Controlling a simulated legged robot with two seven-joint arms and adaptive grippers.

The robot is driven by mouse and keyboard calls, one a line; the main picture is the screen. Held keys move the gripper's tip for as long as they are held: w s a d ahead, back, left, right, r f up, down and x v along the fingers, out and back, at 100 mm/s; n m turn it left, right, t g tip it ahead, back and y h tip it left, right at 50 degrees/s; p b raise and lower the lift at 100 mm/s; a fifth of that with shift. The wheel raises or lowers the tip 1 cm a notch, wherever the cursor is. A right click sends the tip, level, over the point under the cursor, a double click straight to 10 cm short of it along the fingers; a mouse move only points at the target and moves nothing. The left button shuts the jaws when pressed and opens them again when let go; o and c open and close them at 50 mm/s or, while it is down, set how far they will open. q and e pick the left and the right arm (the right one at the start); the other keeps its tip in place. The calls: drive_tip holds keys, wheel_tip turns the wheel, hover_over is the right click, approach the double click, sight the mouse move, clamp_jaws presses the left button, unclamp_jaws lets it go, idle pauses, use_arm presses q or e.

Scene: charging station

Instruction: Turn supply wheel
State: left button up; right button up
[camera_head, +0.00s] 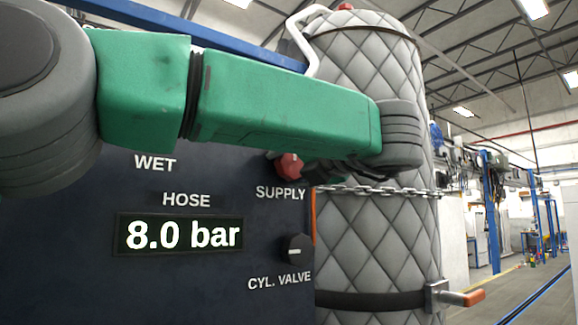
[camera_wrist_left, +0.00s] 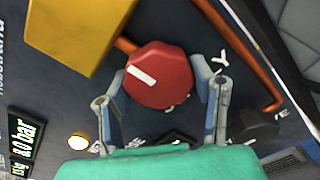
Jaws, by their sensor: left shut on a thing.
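The red supply wheel (camera_head: 289,166) sits on the dark panel just above the SUPPLY label in the head view, partly hidden by my left arm. In the left wrist view the wheel (camera_wrist_left: 161,77) is a red faceted knob with a white bar mark, which lies tilted there. My left gripper (camera_wrist_left: 160,88) has one finger on each side of the wheel and is shut on it. In the head view the left gripper (camera_head: 312,172) is dark and partly hidden beneath my green forearm. My right gripper is in neither view.
The panel (camera_head: 80,270) carries a hose display (camera_head: 180,235) reading 8.0 bar and a black CYL. VALVE knob (camera_head: 297,249) below the wheel. A quilted grey cylinder (camera_head: 385,240) with a chain stands to the right. A yellow block (camera_wrist_left: 80,30) and orange pipe (camera_wrist_left: 245,55) lie close to the gripper.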

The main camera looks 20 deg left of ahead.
use_arm(q)
drive_tip(key=shift+d+m, duration=0.1)
drive_tip(key=shift+m, duration=0.6)
drive_tip(key=o, duration=0.7)
drive_tip(key=shift+o, duration=0.9)
drive_tip(key=shift+w+d, duration=0.1)
drive_tip(key=shift+d, duration=0.1)
drive_tip(key=v, duration=1.2)
drive_tip(key=shift+d, duration=0.15)
